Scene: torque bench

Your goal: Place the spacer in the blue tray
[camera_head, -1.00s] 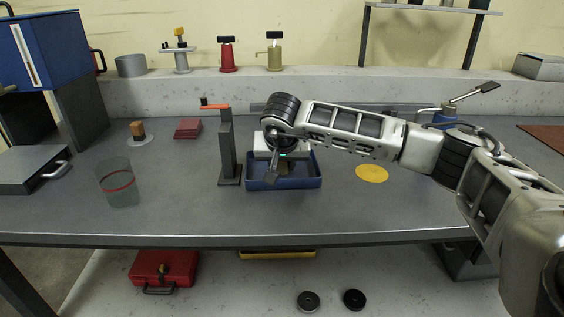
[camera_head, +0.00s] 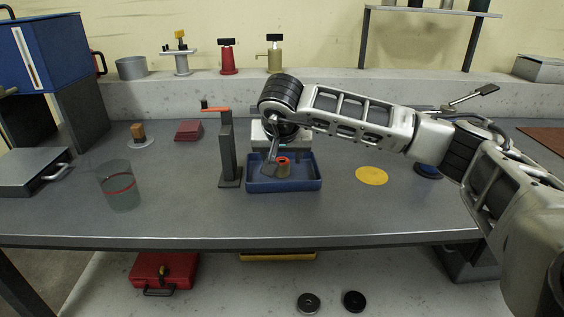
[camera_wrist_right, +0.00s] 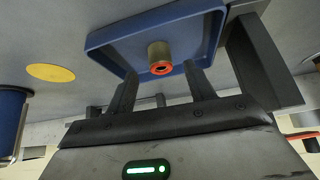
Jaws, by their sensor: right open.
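The spacer (camera_head: 283,169), a short brass-coloured cylinder with a red ring on top, stands upright inside the blue tray (camera_head: 300,185). In the right wrist view, the spacer (camera_wrist_right: 158,52) is in the tray (camera_wrist_right: 110,37), its red ring facing the camera. My right gripper (camera_head: 270,167) is over the tray by the spacer, partly hidden by its own wrist. In the right wrist view, its fingers (camera_wrist_right: 162,88) are spread with nothing between them, and the spacer is beyond their tips. My left gripper is not in view.
A dark post with an orange lever (camera_head: 228,150) stands just left of the tray. A clear cup with a red band (camera_head: 119,188) is further left. A yellow disc (camera_head: 371,176) lies flat to the right. The bench front is clear.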

